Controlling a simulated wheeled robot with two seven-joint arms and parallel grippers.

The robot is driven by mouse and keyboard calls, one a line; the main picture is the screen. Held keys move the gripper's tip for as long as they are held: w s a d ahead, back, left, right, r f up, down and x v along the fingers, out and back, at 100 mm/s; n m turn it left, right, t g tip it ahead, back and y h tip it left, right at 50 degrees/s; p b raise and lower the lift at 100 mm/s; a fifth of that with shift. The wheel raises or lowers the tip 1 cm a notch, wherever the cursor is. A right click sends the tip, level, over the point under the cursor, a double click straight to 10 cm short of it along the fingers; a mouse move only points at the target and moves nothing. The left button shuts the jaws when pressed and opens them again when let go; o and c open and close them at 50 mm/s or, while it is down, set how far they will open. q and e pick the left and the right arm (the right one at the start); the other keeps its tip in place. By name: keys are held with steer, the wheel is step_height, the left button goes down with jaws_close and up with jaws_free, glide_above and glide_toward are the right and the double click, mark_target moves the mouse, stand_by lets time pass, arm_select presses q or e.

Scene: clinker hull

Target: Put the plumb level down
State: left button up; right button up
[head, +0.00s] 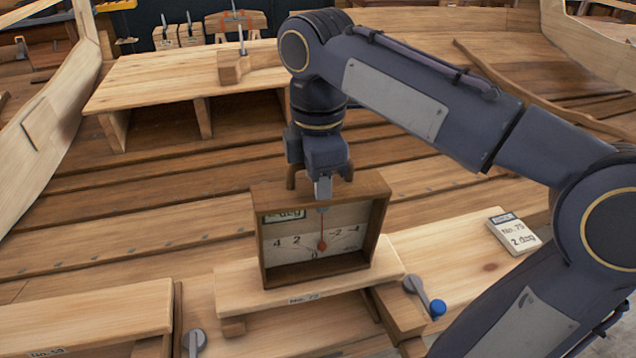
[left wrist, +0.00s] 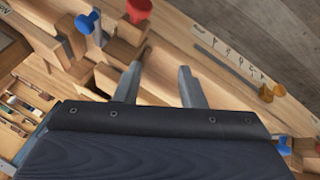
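The plumb level (head: 287,233) is an open-fronted brown wooden box. It has a pale scale face, a red-weighted pointer hanging near 0 and a small plate reading in degrees. It appears to stand upright on a pale numbered plank (head: 231,295), though I cannot tell for sure that it touches. My right gripper (head: 323,186) is at the top of the box, between two brown handle posts, and looks shut on the handle; the grip itself is partly hidden. My left gripper (left wrist: 155,87) has its fingers apart and empty in the left wrist view, over wooden parts.
A tag reading 2 deg (head: 514,233) lies on the pale board to the right. A blue-knobbed lever (head: 432,300) is beside the plank's right end. Another plank (head: 95,318) lies front left. A wooden bench (head: 160,85) stands behind. Blue and red knobs (left wrist: 139,9) are near my left gripper.

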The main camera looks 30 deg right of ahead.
steer(key=shift+r, duration=0.25)
step_height(320, 180, up, 8)
steer(key=shift+r+p, duration=0.1)
steer(key=shift+p, duration=0.65)
step_height(320, 180, up, 3)
steer(key=p, duration=0.2)
steer(key=shift+r+p, duration=0.1)
steer(key=shift+p, duration=0.25)
steer(key=shift+r+p, duration=0.55)
